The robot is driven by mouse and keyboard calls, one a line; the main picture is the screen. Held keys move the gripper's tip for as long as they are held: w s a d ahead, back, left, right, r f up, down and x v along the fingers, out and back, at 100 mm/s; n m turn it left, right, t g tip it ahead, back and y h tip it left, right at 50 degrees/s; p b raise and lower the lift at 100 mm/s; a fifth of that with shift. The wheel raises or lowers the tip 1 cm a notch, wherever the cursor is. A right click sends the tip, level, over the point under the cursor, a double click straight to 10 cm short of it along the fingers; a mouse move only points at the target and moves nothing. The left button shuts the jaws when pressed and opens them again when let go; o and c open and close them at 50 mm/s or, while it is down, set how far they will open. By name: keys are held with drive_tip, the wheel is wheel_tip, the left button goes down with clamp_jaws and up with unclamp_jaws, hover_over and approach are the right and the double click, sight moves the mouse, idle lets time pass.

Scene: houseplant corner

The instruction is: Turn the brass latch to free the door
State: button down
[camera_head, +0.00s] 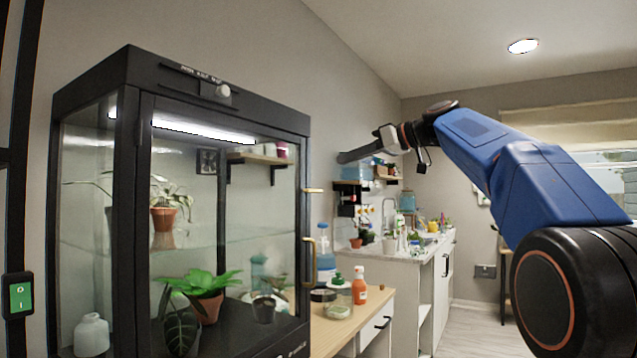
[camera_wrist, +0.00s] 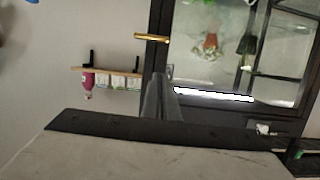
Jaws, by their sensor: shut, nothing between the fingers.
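The brass latch (camera_head: 313,190) is a short bar lying level at the right edge of the glass cabinet's black-framed door (camera_head: 225,215). A curved brass handle (camera_head: 309,265) sits below it. The door looks closed. In the wrist view, which is upside down, the latch (camera_wrist: 152,38) crosses the dark door frame above the fingers. My gripper (camera_head: 347,157) is shut and empty, in the air to the right of and a little above the latch in the head view. Its fingers (camera_wrist: 164,92) lie together in the wrist view, apart from the latch.
Potted plants (camera_head: 203,290) stand inside the cabinet. A wooden counter (camera_head: 345,320) with an orange bottle (camera_head: 359,287) and a jar stands right of it. A wall shelf (camera_wrist: 110,72) with small containers shows near my fingers in the wrist view. The air around the latch looks clear.

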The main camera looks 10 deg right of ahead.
drive_tip(key=shift+w+r, duration=0.1)
drive_tip(key=shift+r, duration=0.15)
hover_over(313, 191)
drive_tip(key=s+d, duration=0.1)
drive_tip(key=s, duration=0.1)
drive_tip(key=shift+s+d+f, duration=0.1)
drive_tip(key=shift+f, duration=0.55)
drive_tip(key=shift+s+d+f, duration=0.1)
drive_tip(key=shift+f, duration=0.5)
drive_tip(key=shift+w+a+f, duration=0.15)
drive_tip(key=shift+a+f, duration=0.05)
drive_tip(key=shift+f, duration=1.8)
